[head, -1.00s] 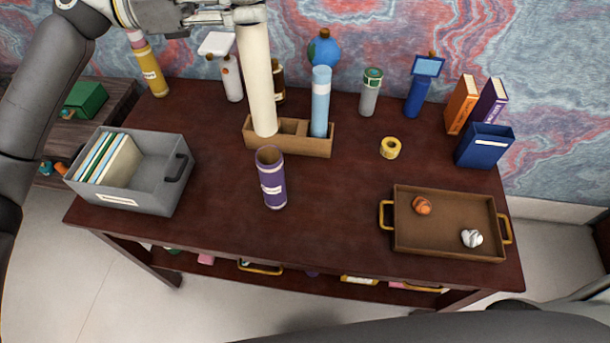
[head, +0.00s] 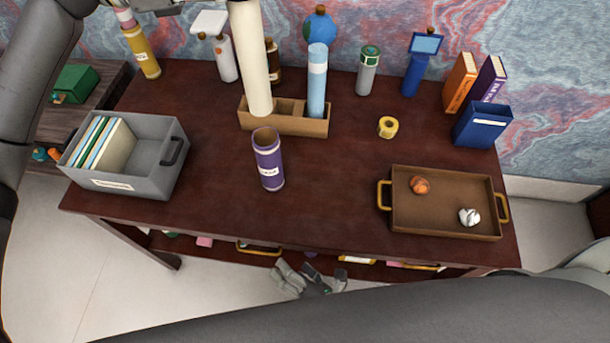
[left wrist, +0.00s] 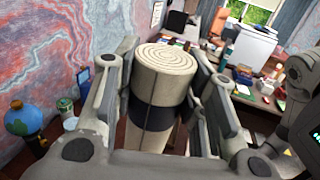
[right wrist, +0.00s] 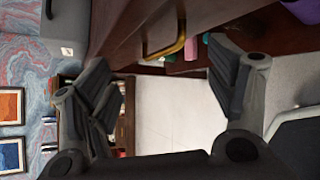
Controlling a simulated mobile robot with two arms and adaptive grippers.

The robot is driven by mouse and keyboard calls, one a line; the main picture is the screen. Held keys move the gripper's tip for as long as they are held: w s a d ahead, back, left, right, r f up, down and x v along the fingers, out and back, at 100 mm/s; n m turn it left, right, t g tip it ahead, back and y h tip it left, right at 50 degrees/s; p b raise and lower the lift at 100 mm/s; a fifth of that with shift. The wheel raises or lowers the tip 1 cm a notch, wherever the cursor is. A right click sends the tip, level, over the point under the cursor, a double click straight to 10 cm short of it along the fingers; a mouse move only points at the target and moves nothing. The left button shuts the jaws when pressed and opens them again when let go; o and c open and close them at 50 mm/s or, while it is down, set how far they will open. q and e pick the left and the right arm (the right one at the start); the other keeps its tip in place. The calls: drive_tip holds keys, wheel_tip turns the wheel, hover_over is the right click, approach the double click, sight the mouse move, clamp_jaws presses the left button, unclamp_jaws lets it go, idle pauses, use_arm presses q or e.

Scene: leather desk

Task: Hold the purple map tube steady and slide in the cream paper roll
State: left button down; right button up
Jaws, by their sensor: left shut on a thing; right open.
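The purple map tube (head: 268,160) stands upright and open-topped near the middle of the desk, with neither gripper touching it. The cream paper roll (head: 251,55) is a tall cylinder behind it, its lower end at the left compartment of the wooden holder (head: 305,126). I cannot tell if that end rests inside or hangs just above. My left gripper (left wrist: 155,112) is shut around the roll near its top; the roll's spiral end shows in the left wrist view (left wrist: 165,56). My right gripper (head: 312,277) is open and empty, low in front of the desk's front edge; it also shows in the right wrist view (right wrist: 165,82).
A blue tube (head: 317,82) stands in the holder. A grey file box (head: 150,165) is at left, a brown tray (head: 440,224) with two small items at right. Yellow tape (head: 388,127) lies behind the tray. The desk around the purple tube is clear.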

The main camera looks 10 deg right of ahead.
wheel_tip(320, 180, up, 6)
drive_tip(key=a+n+t+y, duration=0.1)
drive_tip(key=a+n, duration=0.1)
drive_tip(key=n, duration=0.2)
drive_tip(key=n+t+y, duration=0.2)
drive_tip(key=n+y, duration=0.1)
drive_tip(key=n, duration=0.6)
approach(276, 154)
drive_tip(key=x, duration=1.3)
drive_tip(key=shift+f, duration=0.1)
drive_tip(key=shift+d, duration=0.1)
drive_tip(key=shift+c, duration=0.4)
